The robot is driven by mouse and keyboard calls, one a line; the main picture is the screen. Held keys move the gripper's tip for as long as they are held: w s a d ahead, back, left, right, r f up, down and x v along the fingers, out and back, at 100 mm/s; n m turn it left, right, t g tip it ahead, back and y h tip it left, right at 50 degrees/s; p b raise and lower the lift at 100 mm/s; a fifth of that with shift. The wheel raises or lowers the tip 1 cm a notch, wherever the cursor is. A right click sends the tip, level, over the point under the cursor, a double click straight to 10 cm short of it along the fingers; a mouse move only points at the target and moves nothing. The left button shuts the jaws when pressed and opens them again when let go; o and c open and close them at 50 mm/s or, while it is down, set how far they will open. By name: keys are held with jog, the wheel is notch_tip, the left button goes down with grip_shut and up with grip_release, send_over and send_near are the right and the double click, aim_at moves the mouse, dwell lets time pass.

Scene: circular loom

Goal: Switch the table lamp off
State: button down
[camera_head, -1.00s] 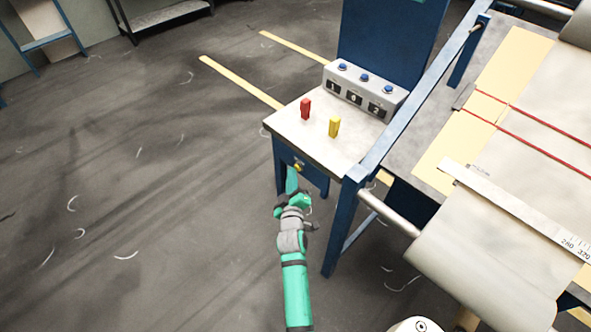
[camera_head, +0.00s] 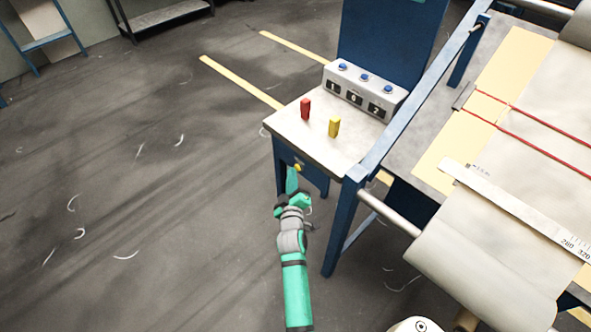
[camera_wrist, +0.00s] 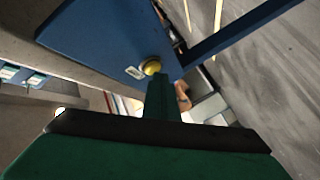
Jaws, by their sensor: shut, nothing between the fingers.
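A yellow round knob or button (camera_head: 297,167) sits on the blue front panel of the small table (camera_head: 290,132). It also shows in the wrist view (camera_wrist: 152,66), with a small white label beside it. My gripper (camera_head: 291,172) is shut and empty, its tip right at the knob in both views. In the wrist view the fingers (camera_wrist: 160,84) end just below the knob and overlap its lower edge. I cannot tell whether they touch or press it. No lamp is recognisable in these frames.
The loom's blue frame and roller (camera_head: 388,213) are close on the right.

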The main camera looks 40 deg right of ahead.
jog(key=shift+d, duration=0.5)
dwell(0.4)
jog(key=shift+s+a, duration=0.15)
jog(key=shift+a, duration=0.2)
jog(key=a, duration=0.6)
jog(key=shift+s, duration=0.15)
dwell(0.4)
dwell(0.4)
